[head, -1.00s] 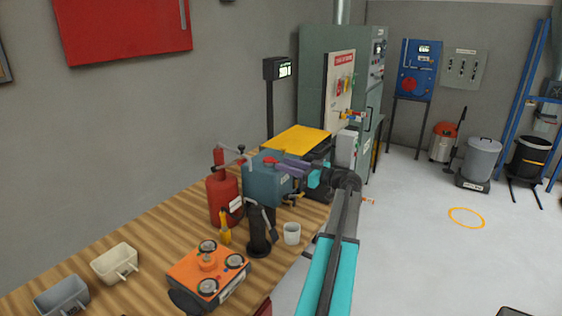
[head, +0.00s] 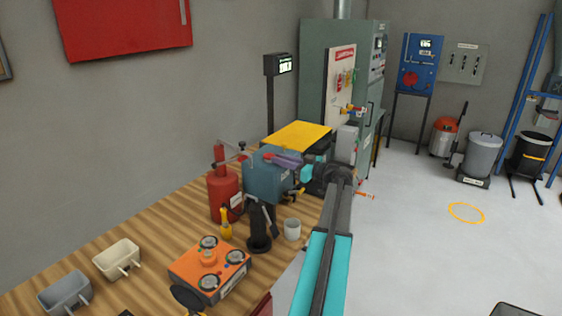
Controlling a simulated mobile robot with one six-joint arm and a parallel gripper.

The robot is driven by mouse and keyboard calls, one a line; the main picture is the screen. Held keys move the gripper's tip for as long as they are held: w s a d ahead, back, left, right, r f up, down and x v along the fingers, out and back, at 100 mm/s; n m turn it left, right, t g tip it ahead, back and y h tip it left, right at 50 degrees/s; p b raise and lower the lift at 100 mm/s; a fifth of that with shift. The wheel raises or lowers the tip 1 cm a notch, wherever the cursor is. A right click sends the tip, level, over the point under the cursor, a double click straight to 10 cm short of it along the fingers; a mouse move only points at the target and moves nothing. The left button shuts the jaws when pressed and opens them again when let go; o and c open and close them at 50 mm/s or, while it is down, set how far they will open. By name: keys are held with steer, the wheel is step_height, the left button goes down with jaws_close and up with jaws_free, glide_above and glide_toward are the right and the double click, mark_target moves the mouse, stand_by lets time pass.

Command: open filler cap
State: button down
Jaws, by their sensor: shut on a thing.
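The filler cap (head: 267,156) is a small red piece on top of the blue-grey box (head: 262,183) on the wooden bench. It is partly hidden by my gripper. My gripper (head: 272,158), with purple fingers, reaches in from the right over the top of the box. Its fingertips are at the red cap and it is shut on it. The cap looks seated at the box top, though its lower edge is too small to make out.
A red cylinder (head: 223,195) stands left of the box. A black stand (head: 258,229), a white cup (head: 292,229) and an orange unit (head: 209,268) are nearer on the bench (head: 160,235). A yellow panel (head: 300,134) is behind the box. Open floor lies right.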

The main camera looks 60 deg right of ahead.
mark_target(269, 155)
steer(key=shift+r, duration=0.2)
steer(key=shift+w+r+g+b, duration=0.15)
steer(key=shift+r+g+b, duration=0.6)
steer(key=shift+g, duration=0.55)
steer(key=r+g, duration=0.1)
steer(key=w+r+g, duration=0.1)
steer(key=g, duration=0.1)
steer(key=r+g, duration=0.1)
steer(key=w+g, duration=0.1)
steer(key=shift+w+d+r+g, duration=0.1)
steer(key=shift+r+g, duration=0.3)
steer(key=w+g, duration=0.1)
steer(key=w+r+g, duration=0.1)
steer(key=g, duration=0.1)
steer(key=shift+r+p, duration=0.15)
steer(key=shift+p, duration=0.2)
steer(key=shift+w+g, duration=0.2)
steer(key=shift+g, duration=0.3)
steer(key=shift+w+r, duration=0.25)
steer(key=shift+w, duration=0.2)
steer(key=shift+w+r+b, duration=0.1)
steer(key=shift+w+b, duration=0.85)
steer(key=shift+w, duration=1.15)
